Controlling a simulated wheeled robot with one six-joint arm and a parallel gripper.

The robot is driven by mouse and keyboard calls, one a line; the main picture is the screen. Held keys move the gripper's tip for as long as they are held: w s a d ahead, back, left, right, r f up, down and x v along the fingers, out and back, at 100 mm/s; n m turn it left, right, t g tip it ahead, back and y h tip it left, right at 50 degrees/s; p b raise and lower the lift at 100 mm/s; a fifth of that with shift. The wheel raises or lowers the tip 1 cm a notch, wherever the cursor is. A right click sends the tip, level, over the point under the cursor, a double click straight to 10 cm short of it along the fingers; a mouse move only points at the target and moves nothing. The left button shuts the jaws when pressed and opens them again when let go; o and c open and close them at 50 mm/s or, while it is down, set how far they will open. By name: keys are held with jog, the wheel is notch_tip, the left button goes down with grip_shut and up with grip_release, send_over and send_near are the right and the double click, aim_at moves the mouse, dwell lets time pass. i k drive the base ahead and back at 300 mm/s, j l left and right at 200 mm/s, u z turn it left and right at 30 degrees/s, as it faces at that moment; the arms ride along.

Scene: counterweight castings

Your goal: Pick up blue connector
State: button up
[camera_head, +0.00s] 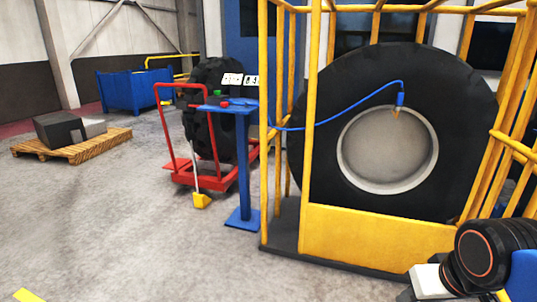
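The blue connector (400,99) is at the end of a blue hose (345,110), in front of the large black tire (308,165) inside the yellow cage. It has a brass-coloured tip pointing down and seems to hang against the upper rim of the tire's grey hub. The hose curves up from the left side of the cage to it. A black part of my arm with orange rings shows at the lower right. My gripper's fingers are not in view.
The yellow cage (313,130) has bars at front and right and a solid lower panel. A blue stand (243,165) stands to its left, beside a red cart (215,180) carrying another tire. A pallet (75,150) holds blocks at far left. Floor at lower left is mostly clear.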

aim_at(401, 95)
jog(key=i+j+z, duration=0.1)
jog(key=i+j, duration=0.55)
jog(key=j, duration=0.15)
jog(key=i+j+z, duration=0.15)
jog(key=i+j, duration=0.2)
jog(key=i+j+z, duration=0.1)
jog(key=i+j, duration=0.2)
jog(key=j, duration=0.15)
jog(key=i+j, duration=0.25)
jog(key=j, duration=0.25)
jog(key=i+j, duration=0.4)
jog(key=i+j+z, duration=0.15)
jog(key=i+j, duration=0.25)
jog(key=j, duration=0.15)
jog(key=i+j, duration=0.35)
jog(key=j, duration=0.15)
jog(key=z, duration=1.7)
